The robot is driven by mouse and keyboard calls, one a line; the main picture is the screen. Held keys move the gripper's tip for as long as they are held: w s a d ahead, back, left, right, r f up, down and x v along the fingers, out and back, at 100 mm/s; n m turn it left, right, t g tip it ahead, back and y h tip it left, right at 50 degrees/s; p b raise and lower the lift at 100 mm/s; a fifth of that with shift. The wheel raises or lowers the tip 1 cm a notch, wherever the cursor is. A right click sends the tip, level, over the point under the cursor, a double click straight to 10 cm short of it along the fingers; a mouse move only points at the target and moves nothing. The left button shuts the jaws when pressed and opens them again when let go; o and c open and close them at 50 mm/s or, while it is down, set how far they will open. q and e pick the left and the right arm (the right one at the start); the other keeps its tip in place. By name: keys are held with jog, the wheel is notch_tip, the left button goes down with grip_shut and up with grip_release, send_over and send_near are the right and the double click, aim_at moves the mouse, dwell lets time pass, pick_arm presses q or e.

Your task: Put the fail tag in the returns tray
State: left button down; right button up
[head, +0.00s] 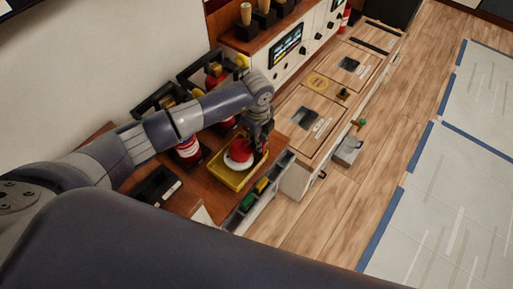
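My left gripper (262,148) points down over the right side of a yellow tray (227,179) on the brown wooden counter. In the tray is a red round piece (240,148) with a white part (237,164) showing below it. The gripper is right beside this red piece; I cannot tell whether they touch. The fingers are small and dark, and their opening is unclear. I cannot pick out the fail tag for certain or read a returns label on the tray. My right gripper is not in view.
A grey compartment bin (240,222) with green and yellow pieces adjoins the yellow tray. A red-and-white cylinder (188,150) stands left of the tray, partly behind my arm. A control panel (288,46) stands at the back. Wooden floor (335,205) is open at right.

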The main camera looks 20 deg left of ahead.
pick_arm(q)
jog(key=shift+s+a+f, duration=0.25)
jog(key=shift+s+f, duration=0.55)
jog(key=shift+f, duration=0.05)
jog(key=shift+a+f+g, duration=0.1)
jog(key=shift+f+g, duration=0.05)
jog(key=shift+g, duration=0.15)
jog(key=shift+f+b, duration=0.4)
jog(key=shift+f, duration=0.05)
jog(key=c, duration=1.8)
grip_release()
jog(key=shift+c, duration=0.2)
jog(key=shift+w+a+f, duration=0.15)
jog(key=shift+w, duration=0.15)
jog(key=shift+r+p, duration=0.45)
jog(key=shift+r, duration=0.25)
jog(key=r, duration=1.2)
jog(key=shift+w+d+r, duration=0.1)
jog(key=shift+d+r, duration=0.1)
